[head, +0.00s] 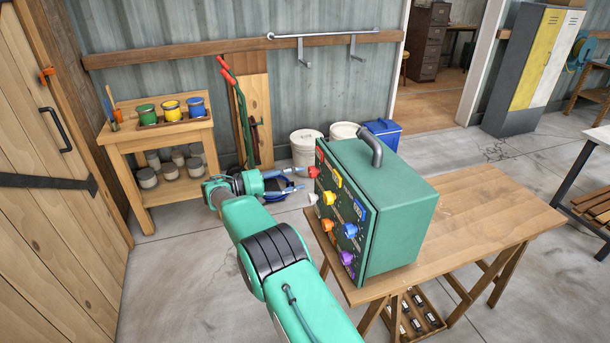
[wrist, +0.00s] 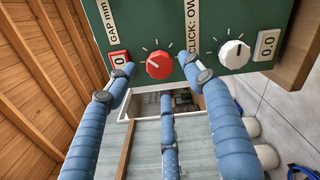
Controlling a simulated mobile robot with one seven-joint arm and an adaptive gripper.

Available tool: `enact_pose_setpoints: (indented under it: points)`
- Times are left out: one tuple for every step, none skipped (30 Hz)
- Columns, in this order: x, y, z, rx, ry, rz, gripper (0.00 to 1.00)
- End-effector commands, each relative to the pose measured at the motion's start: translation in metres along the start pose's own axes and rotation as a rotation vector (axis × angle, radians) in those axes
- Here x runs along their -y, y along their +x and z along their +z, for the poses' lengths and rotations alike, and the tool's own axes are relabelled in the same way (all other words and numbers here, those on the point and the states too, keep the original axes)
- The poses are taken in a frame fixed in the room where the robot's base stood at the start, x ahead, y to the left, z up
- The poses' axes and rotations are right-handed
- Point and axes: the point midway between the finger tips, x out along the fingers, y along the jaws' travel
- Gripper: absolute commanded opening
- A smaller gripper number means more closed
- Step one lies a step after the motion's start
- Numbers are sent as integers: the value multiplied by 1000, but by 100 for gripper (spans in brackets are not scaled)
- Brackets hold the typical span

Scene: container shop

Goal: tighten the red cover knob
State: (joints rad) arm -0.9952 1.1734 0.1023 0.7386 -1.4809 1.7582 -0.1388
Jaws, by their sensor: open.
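The red knob (head: 314,172) sticks out of the front panel of a green box (head: 405,215), near its upper left corner. My gripper (head: 297,179) is open and points at the panel, close to the red knob. In the wrist view its blue fingers (wrist: 157,82) are spread, with fingertips to either side of the red knob and one finger below. Contact with the knob cannot be told.
A white knob (wrist: 234,54) sits right of the red one in the wrist view, near a fingertip. Yellow (head: 328,198), blue (head: 350,231) and purple (head: 346,258) knobs share the panel. The box stands on a wooden table (head: 480,225). Open floor lies left of it.

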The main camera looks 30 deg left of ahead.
Motion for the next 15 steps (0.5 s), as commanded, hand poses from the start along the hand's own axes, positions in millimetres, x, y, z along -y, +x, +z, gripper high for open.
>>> enact_pose_setpoints:
  points:
    - [0,-9,0,-1,2,0,52]
    - [0,-14,0,0,2,0,52]
    - [0,-21,0,-1,2,1,52]
    - [1,-26,-1,-1,1,1,52]
    - [1,-31,-1,-1,1,1,52]
    - [1,-36,-1,-1,1,0,52]
    - [0,-40,0,0,1,0,52]
    - [1,-44,0,0,0,-1,52]
    - [1,-48,0,1,0,-1,52]
    - [1,-51,0,0,0,-1,52]
    - [1,-54,0,0,1,-1,52]
    - [1,-57,-1,0,1,-1,52]
    - [1,-59,-1,0,1,-1,52]
    - [1,-60,0,0,1,-1,52]
    - [1,-62,0,0,1,-1,52]
